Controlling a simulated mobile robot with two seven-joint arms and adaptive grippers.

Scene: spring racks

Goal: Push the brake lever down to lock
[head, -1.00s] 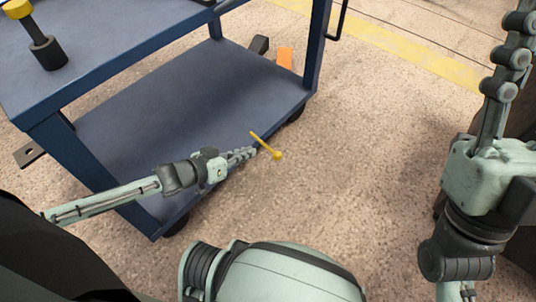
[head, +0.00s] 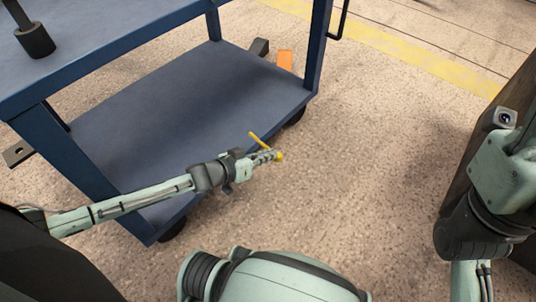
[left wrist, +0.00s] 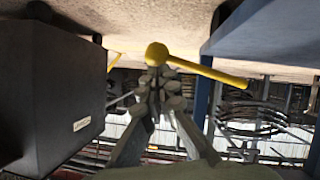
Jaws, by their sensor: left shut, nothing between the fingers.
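The brake lever is a thin yellow rod with a round knob (head: 280,156) at its near end, low beside the blue cart's bottom shelf. In the left wrist view, the knob (left wrist: 157,54) and its rod (left wrist: 210,71) show just beyond my fingertips. My left gripper (head: 268,156) is shut and empty. Its fingertips (left wrist: 160,82) are at the knob and cover part of the lever in the head view; I cannot tell whether they touch it. My right gripper's pale green body (head: 505,160) is cut off by the right edge, its fingers out of sight.
The blue cart (head: 190,110) stands at the left, its lower shelf behind my left forearm. A black wheel (head: 172,229) shows at its near corner. An orange piece (head: 285,60) is by the far corner. A dark box-like body (head: 455,185) stands at the right. The speckled floor between is clear.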

